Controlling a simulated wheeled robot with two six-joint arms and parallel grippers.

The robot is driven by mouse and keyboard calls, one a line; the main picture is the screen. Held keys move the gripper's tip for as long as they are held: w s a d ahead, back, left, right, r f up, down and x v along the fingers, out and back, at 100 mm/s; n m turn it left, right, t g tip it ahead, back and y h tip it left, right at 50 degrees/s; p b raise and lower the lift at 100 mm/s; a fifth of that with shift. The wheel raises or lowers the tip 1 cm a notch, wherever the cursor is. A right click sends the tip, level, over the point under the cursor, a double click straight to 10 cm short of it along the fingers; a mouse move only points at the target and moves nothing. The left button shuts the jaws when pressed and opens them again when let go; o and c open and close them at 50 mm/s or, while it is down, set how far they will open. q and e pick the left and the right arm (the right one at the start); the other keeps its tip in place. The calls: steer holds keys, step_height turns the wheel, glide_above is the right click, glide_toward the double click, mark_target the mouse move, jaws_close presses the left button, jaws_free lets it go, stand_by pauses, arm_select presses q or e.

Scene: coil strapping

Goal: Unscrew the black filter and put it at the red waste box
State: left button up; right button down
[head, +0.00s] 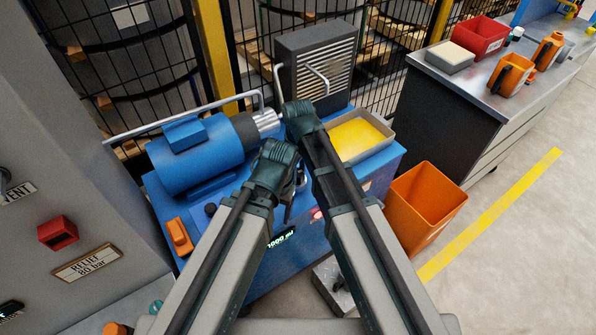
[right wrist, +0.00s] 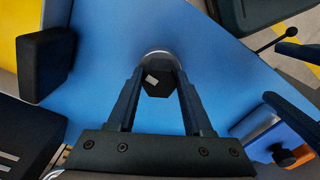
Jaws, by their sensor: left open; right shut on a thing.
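The black filter (right wrist: 158,84), a dark hexagonal piece with a pale mark, sits between the fingers of my right gripper (right wrist: 158,72) in the right wrist view. A silver ring shows around its far side against a blue surface. I cannot tell whether it is still threaded in. In the head view my right gripper (head: 303,118) is above the blue power unit, and its own wrist hides the filter. My left gripper (head: 289,200) is lower, open, over the unit's front. A red box (head: 480,37) with a white label stands on the bench at the upper right.
A blue motor (head: 195,155) is left of my grippers. A grey tray with a yellow surface (head: 357,137) is to the right. An orange bin (head: 425,212) stands on the floor. A grey box (head: 449,57) and orange items share the bench (head: 475,85).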

steer(key=n, duration=0.7)
steer(key=shift+w, duration=0.1)
steer(key=shift+n, duration=0.9)
steer(key=n, duration=0.4)
steer(key=shift+w, duration=0.1)
steer(key=shift+n, duration=1.2)
steer(key=shift+w+n, duration=0.1)
steer(key=shift+n, duration=0.9)
